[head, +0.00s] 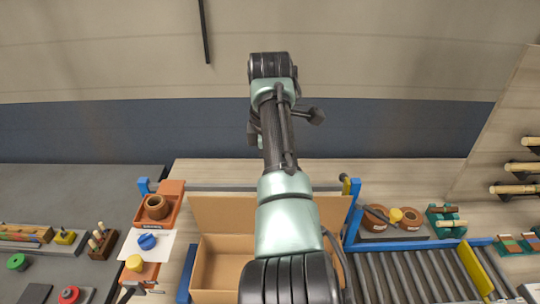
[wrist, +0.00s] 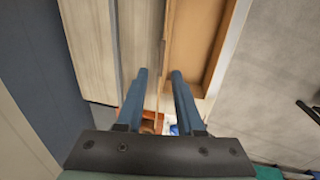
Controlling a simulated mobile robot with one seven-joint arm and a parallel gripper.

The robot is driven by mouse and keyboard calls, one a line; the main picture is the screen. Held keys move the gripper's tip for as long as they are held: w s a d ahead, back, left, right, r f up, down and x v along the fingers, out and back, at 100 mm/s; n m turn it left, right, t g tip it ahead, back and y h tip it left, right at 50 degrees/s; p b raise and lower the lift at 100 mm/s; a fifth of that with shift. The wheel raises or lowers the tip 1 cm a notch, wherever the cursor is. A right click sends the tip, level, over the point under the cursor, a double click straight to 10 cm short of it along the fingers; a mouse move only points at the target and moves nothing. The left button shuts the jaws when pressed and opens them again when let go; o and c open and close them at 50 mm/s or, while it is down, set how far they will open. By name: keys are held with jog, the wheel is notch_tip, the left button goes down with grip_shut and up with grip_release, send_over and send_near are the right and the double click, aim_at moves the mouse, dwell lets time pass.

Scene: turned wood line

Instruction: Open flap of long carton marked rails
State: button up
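A long brown cardboard carton (head: 218,270) stands low in the middle of the head view, with its inside showing. A cardboard flap (head: 222,213) stands up along its far side; my arm covers the middle of both. No "rails" marking is readable. In the wrist view the carton (wrist: 195,40) is at upper right, with a thin cardboard edge running down the picture near the fingertips. My gripper (wrist: 159,74) is open, its two blue fingers apart on either side of this edge's line. Contact cannot be told. The gripper is hidden in the head view.
Left of the carton are an orange tray (head: 169,218) with a brown turned pot (head: 157,207), and a blue knob (head: 148,242) on white paper. A roller conveyor (head: 415,275) is at right. Blue posts (head: 353,205) flank the carton. A dark blue wall band is behind.

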jog(key=shift+s+r+b, duration=0.2)
jog(key=shift+r, duration=0.7)
jog(key=shift+s+r+b, duration=0.15)
jog(key=shift+r+b, duration=0.05)
jog(key=shift+r, duration=0.75)
jog(key=shift+s+r+b, duration=0.2)
jog(key=shift+r, duration=0.7)
